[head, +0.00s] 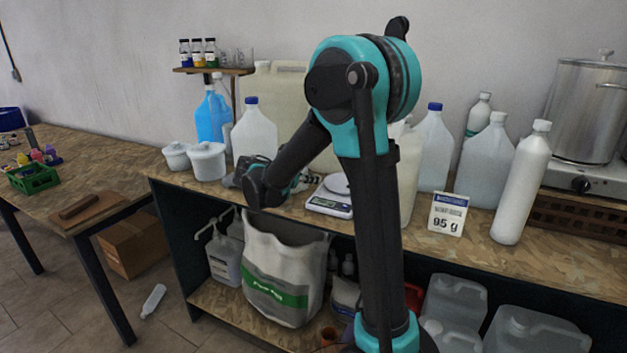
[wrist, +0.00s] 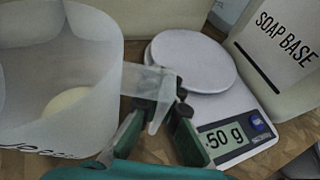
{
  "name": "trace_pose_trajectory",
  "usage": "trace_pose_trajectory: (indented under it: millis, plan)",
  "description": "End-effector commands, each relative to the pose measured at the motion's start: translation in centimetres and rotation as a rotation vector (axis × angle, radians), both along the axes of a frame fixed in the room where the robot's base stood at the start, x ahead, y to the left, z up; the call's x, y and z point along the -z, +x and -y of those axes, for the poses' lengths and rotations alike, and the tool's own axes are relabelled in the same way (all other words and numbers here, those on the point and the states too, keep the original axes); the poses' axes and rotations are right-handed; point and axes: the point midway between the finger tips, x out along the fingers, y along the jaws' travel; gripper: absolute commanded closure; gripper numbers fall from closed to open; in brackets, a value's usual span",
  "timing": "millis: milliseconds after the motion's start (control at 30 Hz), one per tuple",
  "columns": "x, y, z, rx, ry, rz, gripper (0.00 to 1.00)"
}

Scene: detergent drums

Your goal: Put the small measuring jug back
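In the wrist view, a translucent, open-topped measuring jug (wrist: 95,95) fills the left side. Dark lettering runs low on its wall, and a small pale-yellow patch shows inside. Its clear handle sticks out to the right. My gripper (wrist: 163,108) has its dark pads close on either side of this handle and appears shut on it. In the head view, my gripper (head: 298,182) is low over the bench, just left of the scale, and my arm partly blocks it. I cannot make out the jug there.
The white scale (head: 330,200) is right of my gripper; its round pan is empty, and its display ends in "50 g" in the wrist view (wrist: 222,137). A soap base container (wrist: 285,45) stands behind it. A small wall shelf (head: 214,71) holds bottles and clear cups. White tubs (head: 208,162) stand left.

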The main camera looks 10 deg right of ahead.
Motion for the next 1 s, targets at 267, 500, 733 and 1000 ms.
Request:
trace_pose_trajectory:
  millis: [267, 500, 733, 1000]
  plan:
    - [0.2, 0.0, 0.0, 0.000, 0.000, 0.000, 0.88]
    - [0.2, 0.0, 0.0, 0.000, 0.000, 0.000, 0.74]
    - [-0.1, 0.0, 0.0, 0.000, 0.000, 0.000, 0.74]
    - [-1.7, -2.1, -3.6, -0.006, 0.000, -0.001, 0.74]
